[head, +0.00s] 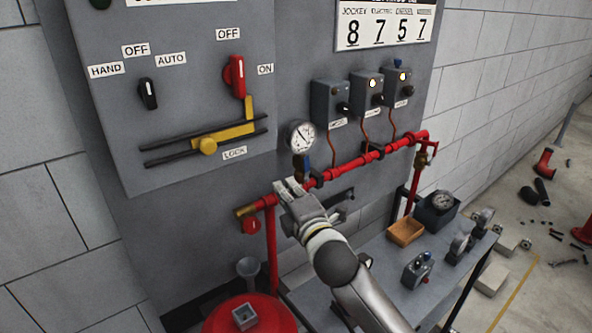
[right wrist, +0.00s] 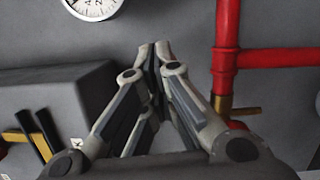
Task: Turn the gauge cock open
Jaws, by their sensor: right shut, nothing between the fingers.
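The white round gauge (head: 300,137) is mounted above the red pipe (head: 360,160). The gauge cock (head: 306,162), small with a blue handle, sits just under it; its exact handle angle is too small to tell. My right gripper (head: 289,186) is shut and empty, just below and left of the cock, near the pipe's left part. It appears apart from the cock. In the right wrist view the shut fingertips (right wrist: 156,48) point toward the grey panel, with the gauge (right wrist: 93,4) cut off at the top left. The cock is not clearly seen there. My left gripper is not in view.
The control panel (head: 200,85) with a red handle and yellow bar stands at the left. Several grey switch boxes (head: 330,102) sit above the pipe. A grey table below holds a wooden tray (head: 405,231) and loose gauges. A red drum (head: 262,315) stands at the bottom.

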